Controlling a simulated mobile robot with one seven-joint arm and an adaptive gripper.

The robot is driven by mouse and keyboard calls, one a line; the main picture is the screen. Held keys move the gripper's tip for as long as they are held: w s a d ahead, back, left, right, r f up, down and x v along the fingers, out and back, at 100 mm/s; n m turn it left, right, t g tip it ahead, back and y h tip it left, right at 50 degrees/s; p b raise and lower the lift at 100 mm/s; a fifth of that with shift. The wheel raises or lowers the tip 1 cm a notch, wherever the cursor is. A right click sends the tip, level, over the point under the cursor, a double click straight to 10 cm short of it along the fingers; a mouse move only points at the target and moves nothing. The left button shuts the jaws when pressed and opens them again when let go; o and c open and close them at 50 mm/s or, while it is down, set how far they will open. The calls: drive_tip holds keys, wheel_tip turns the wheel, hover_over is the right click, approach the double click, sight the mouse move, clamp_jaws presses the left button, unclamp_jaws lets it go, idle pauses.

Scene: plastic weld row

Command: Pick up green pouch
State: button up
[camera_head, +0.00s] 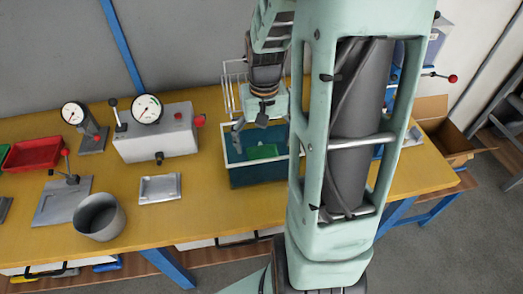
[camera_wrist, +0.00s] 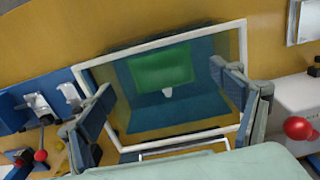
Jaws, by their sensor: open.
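The green pouch (camera_head: 263,152) lies inside a dark teal bin (camera_head: 258,175) with a pale rim on the yellow bench. In the wrist view the green pouch (camera_wrist: 162,68) lies flat against the blue inside of the bin (camera_wrist: 205,135), with a small white patch at its lower edge. My gripper (camera_head: 262,122) is above the bin in the head view. In the wrist view its two fingers (camera_wrist: 167,95) are spread wide, one on each side of the pouch. The gripper is open and empty. My arm hides part of the bin's right side in the head view.
A grey gauge box (camera_head: 158,140) with a red knob stands left of the bin. A white wire rack (camera_head: 234,85) rises behind it. A small metal tray (camera_head: 160,188), a grey cup (camera_head: 99,216) and a red tray (camera_head: 33,153) are farther left. A cardboard box (camera_head: 450,135) is at right.

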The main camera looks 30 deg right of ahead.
sight(263, 149)
wheel_tip(263, 149, down, 3)
drive_tip(key=shift+w+f, duration=0.15)
drive_tip(key=shift+f, duration=0.05)
drive_tip(key=c, duration=1.1)
drive_tip(key=shift+r, duration=0.1)
